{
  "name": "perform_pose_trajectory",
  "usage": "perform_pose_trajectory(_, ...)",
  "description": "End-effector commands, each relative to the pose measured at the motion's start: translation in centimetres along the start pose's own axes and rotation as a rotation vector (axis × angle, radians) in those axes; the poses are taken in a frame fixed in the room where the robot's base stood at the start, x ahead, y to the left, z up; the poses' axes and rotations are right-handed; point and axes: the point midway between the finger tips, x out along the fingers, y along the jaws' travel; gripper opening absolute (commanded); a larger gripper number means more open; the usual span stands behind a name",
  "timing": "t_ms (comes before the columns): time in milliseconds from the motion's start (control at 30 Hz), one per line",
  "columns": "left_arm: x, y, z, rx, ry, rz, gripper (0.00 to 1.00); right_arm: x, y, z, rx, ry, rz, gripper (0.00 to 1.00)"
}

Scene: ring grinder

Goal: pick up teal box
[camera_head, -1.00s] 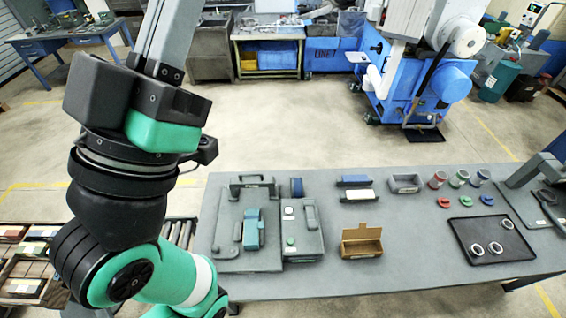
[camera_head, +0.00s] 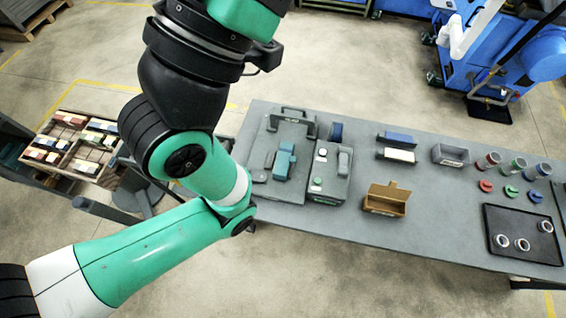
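I cannot clearly make out a separate teal box. A teal-blue block (camera_head: 284,160) is on the grey grinding fixture at the left end of the table. A wooden crate (camera_head: 72,195) at the left holds several small coloured boxes, some bluish (camera_head: 100,126), too small to tell their exact colour. My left arm rises between the crate and the table, and its gripper is above the top edge, out of view. My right gripper is not in view.
The grey table (camera_head: 410,215) holds a cardboard box (camera_head: 386,199), a grey bin (camera_head: 450,154), several coloured cups and a black tray (camera_head: 520,262) with rings. A blue machine (camera_head: 500,60) stands behind. Floor between is clear.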

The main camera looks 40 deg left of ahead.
Motion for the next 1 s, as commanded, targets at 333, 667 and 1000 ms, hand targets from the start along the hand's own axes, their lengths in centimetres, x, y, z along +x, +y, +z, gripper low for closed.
perform_pose_trajectory(333,0.00,0.00,0.01,0.000,0.000,0.000,0.00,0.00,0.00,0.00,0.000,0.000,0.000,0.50)
perform_pose_trajectory(667,0.00,0.00,0.00,0.000,0.000,0.000,0.45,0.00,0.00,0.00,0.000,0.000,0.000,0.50)
perform_pose_trajectory(1000,0.00,0.00,0.00,0.000,0.000,0.000,0.84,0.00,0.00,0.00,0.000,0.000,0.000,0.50)
